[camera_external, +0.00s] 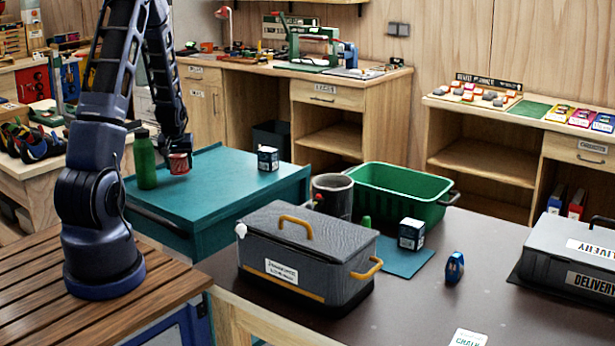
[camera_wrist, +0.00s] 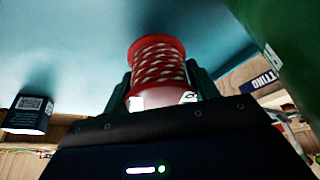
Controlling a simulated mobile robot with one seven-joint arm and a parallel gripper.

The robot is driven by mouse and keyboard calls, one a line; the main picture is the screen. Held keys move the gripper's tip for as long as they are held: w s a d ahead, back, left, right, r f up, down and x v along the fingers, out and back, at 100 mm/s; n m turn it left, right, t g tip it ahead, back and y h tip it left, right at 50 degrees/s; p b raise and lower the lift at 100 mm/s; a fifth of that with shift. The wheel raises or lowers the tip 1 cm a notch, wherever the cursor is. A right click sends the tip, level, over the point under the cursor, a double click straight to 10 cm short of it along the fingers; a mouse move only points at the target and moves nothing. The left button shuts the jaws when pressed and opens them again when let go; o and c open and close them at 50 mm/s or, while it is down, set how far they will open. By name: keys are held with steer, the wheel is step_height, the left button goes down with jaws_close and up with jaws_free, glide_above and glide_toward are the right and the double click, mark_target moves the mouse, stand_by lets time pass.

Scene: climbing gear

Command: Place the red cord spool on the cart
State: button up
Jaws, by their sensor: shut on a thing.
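The red cord spool (camera_external: 180,164) is held in my gripper (camera_external: 179,153) over the teal top of the cart (camera_external: 215,200). In the wrist view, the red and white patterned spool (camera_wrist: 158,65) sits between the two fingers of my gripper (camera_wrist: 160,88), with the teal surface beyond it. The spool looks upright and at or just above the cart top; I cannot tell if it touches. My gripper is shut on it. The fingertips are small and dark in the outside view.
A green bottle (camera_external: 144,160) stands on the cart just left of the spool. A dark box with a white label (camera_external: 268,159) stands on the cart to the right. The cart top between and in front is clear. A grey cooler box (camera_external: 305,260) and green basket (camera_external: 400,190) are on the near table.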

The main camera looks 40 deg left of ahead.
steer(key=shift+f, duration=1.15)
steer(key=shift+f, duration=0.2)
steer(key=o, duration=1)
steer(key=v, duration=1.2)
steer(key=shift+r, duration=0.2)
steer(key=shift+d, duration=0.1)
